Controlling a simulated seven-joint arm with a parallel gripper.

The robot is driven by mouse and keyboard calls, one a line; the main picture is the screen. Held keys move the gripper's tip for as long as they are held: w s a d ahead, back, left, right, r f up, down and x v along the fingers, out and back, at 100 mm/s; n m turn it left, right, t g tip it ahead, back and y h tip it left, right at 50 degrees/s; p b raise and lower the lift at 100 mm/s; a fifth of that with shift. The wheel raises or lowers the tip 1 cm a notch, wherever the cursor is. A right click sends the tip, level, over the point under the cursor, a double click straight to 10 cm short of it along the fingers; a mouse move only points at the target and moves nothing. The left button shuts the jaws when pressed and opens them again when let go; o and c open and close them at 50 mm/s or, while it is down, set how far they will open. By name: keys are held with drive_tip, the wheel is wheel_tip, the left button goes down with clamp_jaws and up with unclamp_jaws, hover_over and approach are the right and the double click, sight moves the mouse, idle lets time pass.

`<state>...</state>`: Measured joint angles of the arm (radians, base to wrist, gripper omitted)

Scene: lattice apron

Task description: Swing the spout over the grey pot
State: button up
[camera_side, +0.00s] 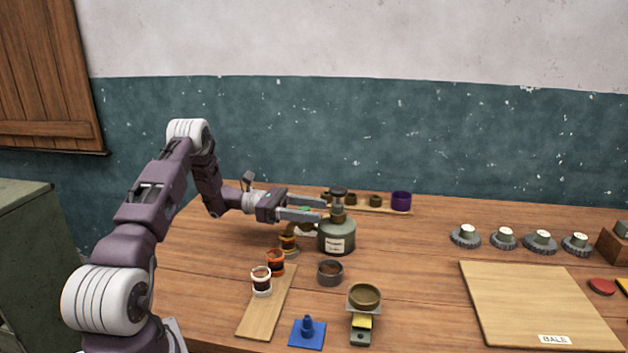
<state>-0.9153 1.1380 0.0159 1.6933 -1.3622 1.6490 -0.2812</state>
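A grey-green dispenser bottle (337,238) with a white label and a dark pump head (338,193) stands upright left of the table's middle. A pale curved piece, apparently its spout (305,231), points left from the bottle, close above a small jar with an orange band (289,244). The grey pot (330,272) sits in front of the bottle, apart from it, with dark contents. My gripper (322,209) reaches in from the left at the height of the bottle's neck. Its two fingers are parted, their tips just left of the neck. Contact cannot be told.
In front are a blue stand (307,332) and a brass bowl (365,297) on a scale. Small cups and a purple cup (401,201) stand behind. A board (535,300) and several gears lie right.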

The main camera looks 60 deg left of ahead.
drive_tip(key=v, duration=0.4)
drive_tip(key=r+v, duration=0.1)
drive_tip(key=v, duration=0.1)
drive_tip(key=shift+s+a, duration=0.15)
drive_tip(key=shift+a, duration=0.05)
wheel_tip(320, 180, up, 15)
drive_tip(key=d+r+m+g, duration=0.3)
drive_tip(key=d+r, duration=0.1)
drive_tip(key=d, duration=0.2)
drive_tip(key=s+d+m+g+y, duration=0.3)
drive_tip(key=s+d+m, duration=0.2)
drive_tip(key=d, duration=0.5)
drive_tip(key=s+d+m+g+y, duration=0.3)
drive_tip(key=s+d+m+g, duration=0.1)
drive_tip(key=d, duration=0.6)
drive_tip(key=shift+s+d+m, duration=0.4)
drive_tip(key=shift+s+m, duration=0.3)
drive_tip(key=shift+m, duration=0.2)
